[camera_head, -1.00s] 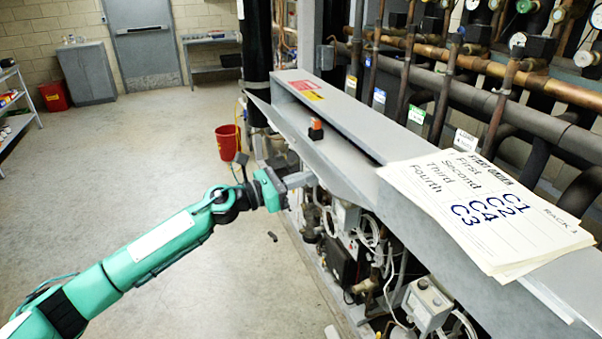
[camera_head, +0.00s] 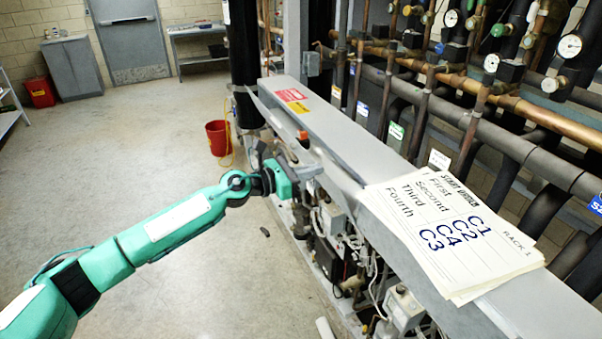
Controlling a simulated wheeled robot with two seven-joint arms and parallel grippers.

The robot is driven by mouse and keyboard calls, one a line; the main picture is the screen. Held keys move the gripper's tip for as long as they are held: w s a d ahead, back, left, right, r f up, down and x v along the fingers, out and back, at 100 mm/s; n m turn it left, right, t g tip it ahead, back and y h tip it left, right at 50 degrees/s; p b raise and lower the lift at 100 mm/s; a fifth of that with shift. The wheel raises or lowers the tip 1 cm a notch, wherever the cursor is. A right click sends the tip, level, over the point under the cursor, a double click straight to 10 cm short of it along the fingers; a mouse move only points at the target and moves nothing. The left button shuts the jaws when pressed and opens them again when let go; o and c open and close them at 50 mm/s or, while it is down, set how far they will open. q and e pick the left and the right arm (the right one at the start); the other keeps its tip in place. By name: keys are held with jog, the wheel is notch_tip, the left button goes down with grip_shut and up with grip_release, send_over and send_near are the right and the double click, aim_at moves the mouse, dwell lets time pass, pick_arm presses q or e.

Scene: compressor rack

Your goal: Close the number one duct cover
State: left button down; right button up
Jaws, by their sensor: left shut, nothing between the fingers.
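The duct cover (camera_head: 333,170) is a long grey metal flap along the front of the grey duct (camera_head: 345,133). It now lies close against the duct's front face; I cannot tell whether it is fully flush. A small orange-topped piece (camera_head: 303,136) shows at its upper edge. My left gripper (camera_head: 308,166) is shut and empty, up against the outer side of the cover or very near it. Contact is hard to tell. My right gripper is not in view.
A stack of paper sheets (camera_head: 450,235) lies on the duct's top at the right. Compressor parts and cables (camera_head: 335,240) sit below. Pipes with gauges (camera_head: 500,110) run behind. A red bucket (camera_head: 217,137) stands on the floor at the left, where there is free room.

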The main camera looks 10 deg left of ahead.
pick_arm(q)
jog(key=d, duration=0.1)
jog(key=w+d+r, duration=0.2)
jog(key=shift+w+d, duration=0.15)
jog(key=shift+d, duration=0.1)
jog(key=shift+p+x, duration=0.3)
jog(key=shift+x, duration=0.65)
jog(key=shift+r, duration=0.1)
dwell(1.0)
